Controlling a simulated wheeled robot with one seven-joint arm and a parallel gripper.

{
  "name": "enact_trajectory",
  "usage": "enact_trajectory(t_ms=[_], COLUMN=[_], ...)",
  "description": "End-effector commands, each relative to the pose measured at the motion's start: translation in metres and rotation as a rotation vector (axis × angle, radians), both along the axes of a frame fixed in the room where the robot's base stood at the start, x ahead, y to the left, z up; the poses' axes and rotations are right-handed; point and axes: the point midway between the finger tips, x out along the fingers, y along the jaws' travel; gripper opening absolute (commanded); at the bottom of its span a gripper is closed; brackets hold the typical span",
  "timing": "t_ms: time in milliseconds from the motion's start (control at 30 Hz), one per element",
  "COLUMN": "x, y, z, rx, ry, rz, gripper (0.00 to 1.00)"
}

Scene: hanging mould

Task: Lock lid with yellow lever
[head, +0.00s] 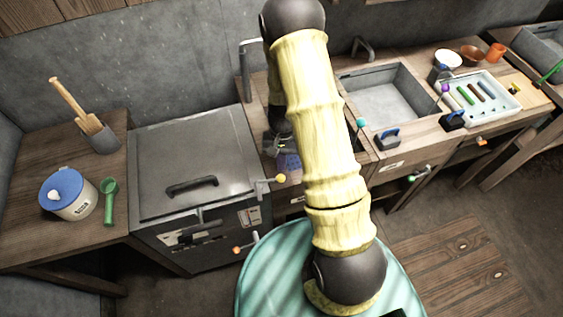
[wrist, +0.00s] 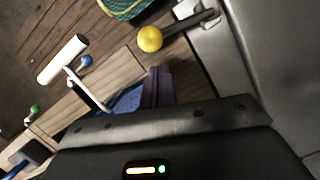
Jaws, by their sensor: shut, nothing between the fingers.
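The metal lid (head: 195,150), with a dark handle on top, lies flat and shut on the grey box at the left in the head view. The yellow-knobbed lever (head: 281,178) sticks out to the right from the box's front right corner. In the wrist view its yellow ball (wrist: 150,39) is at the upper middle, with its arm running right to a bracket on the metal. My gripper (head: 284,147) is beyond the yellow ball and partly hidden by my arm. In the wrist view my gripper (wrist: 158,72) is shut and empty, apart from the ball.
An orange-knobbed lever (head: 237,250) is low on the box's front. A blue-lidded jar (head: 68,193) and a green scoop (head: 110,200) stand on the left counter. A tall tap (head: 247,70) rises behind. A white T-shaped handle (wrist: 62,60) is left of my fingers in the wrist view.

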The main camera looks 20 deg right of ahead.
Motion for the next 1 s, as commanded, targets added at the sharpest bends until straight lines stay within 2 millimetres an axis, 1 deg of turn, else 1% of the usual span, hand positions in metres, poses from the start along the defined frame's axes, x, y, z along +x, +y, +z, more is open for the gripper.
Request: enact_trajectory(t_ms=[67, 200, 567, 1000], x=[-0.0071, -0.0112, -0.0110, -0.0131], y=[0.0025, 0.0039, 0.0037, 0.0018], z=[0.0030, 0.0025, 0.0022, 0.0022], rx=[0.000, -0.001, -0.001, 0.000], ry=[0.002, 0.000, 0.000, 0.000], rz=[0.001, 0.000, -0.004, -0.066], gripper=[0.00, 0.00, 0.00, 0.00])
